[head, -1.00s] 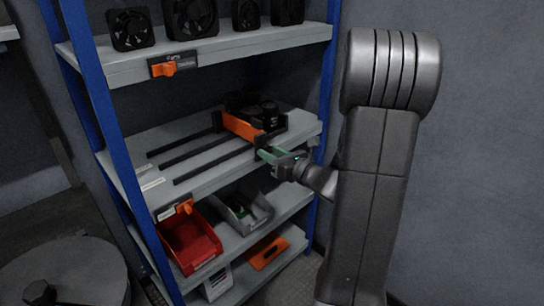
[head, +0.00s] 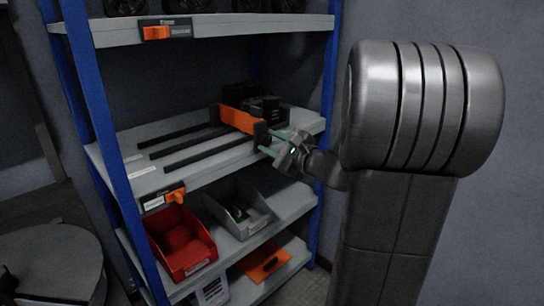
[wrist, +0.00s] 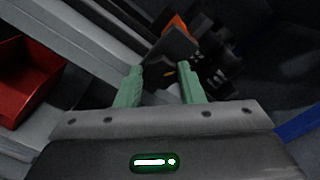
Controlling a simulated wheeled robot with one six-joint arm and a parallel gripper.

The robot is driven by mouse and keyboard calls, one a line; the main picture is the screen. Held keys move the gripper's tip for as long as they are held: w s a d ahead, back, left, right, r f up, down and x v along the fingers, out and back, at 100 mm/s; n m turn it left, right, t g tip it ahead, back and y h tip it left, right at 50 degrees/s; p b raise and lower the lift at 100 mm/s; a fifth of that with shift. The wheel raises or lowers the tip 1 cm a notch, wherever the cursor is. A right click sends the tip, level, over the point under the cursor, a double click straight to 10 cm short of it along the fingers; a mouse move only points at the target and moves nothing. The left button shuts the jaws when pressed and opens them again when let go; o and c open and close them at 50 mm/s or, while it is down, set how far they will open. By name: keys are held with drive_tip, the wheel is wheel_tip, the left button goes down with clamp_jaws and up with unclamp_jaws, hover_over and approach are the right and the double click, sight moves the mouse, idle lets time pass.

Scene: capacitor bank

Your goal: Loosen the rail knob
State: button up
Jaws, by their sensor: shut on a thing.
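The orange bar (head: 242,120) lies across the dark rails of the middle shelf, with a black end block (head: 262,133) at its right front end. My gripper (head: 270,144) reaches in from the right, its green fingers at that block. In the wrist view the fingers (wrist: 160,76) stand apart on either side of a dark part below the black block (wrist: 172,46). I take this part to be the rail knob; its outline is dim and partly hidden. My gripper is shut on it.
Black capacitor-like parts (head: 262,107) stand behind the orange bar. Dark rails (head: 190,148) run left along the shelf. A red bin (head: 186,255) and a grey bin (head: 238,212) sit below. A blue post (head: 328,85) is close to my arm.

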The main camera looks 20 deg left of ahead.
drive_tip(key=n+b, duration=0.3)
drive_tip(key=b, duration=0.1)
drive_tip(key=shift+f+n, duration=0.35)
drive_tip(key=shift+n, duration=0.05)
drive_tip(key=shift+n+b, duration=0.9)
drive_tip(key=shift+b, duration=0.05)
drive_tip(key=shift+r+n+b, duration=0.2)
drive_tip(key=shift+n+b, duration=0.2)
drive_tip(key=shift+n, duration=1.9)
drive_tip(key=o, duration=1)
drive_tip(key=p+v, duration=0.3)
drive_tip(key=v, duration=1.1)
drive_tip(key=shift+a, duration=0.1)
drive_tip(key=shift+a, duration=0.1)
